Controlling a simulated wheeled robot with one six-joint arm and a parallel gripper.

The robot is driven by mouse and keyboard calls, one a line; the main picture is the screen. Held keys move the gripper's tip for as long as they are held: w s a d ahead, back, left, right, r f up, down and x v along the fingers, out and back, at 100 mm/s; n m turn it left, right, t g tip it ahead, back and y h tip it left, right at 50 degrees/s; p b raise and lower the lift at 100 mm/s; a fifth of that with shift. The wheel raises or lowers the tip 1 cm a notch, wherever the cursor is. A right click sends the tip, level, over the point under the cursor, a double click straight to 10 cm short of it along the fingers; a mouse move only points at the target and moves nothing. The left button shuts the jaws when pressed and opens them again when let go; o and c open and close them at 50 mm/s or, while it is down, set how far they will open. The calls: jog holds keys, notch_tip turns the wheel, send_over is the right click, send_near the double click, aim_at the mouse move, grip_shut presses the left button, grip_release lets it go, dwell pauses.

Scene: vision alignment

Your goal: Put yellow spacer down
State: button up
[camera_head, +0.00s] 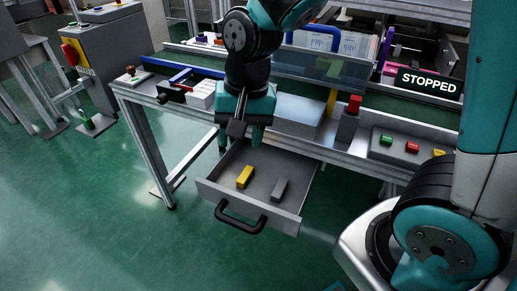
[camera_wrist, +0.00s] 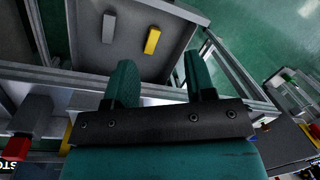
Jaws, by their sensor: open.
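The yellow spacer (camera_head: 245,177) lies in the open grey drawer (camera_head: 285,221), left of a grey block (camera_head: 279,189). The spacer also shows in the wrist view (camera_wrist: 152,41), near the drawer's side wall. My gripper (camera_head: 238,143) hangs over the back of the drawer, above and behind the spacer and apart from it. In the wrist view my gripper's two teal fingers (camera_wrist: 160,78) stand wide apart with nothing between them.
The drawer has a black handle (camera_head: 241,218) at its front. Above it, the bench carries a grey box (camera_head: 298,117), a red-topped post (camera_head: 353,104) and a panel with green and red buttons (camera_head: 398,158). A sign (camera_head: 429,83) reads STOPPED. Green floor lies clear in front.

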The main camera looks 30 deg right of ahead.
jog(key=s+a+r+n+y, duration=0.2)
jog(key=s+r+n, duration=0.5)
jog(key=s+n, duration=0.4)
jog(key=shift+s+n, duration=0.3)
jog(key=shift+s, duration=0.55)
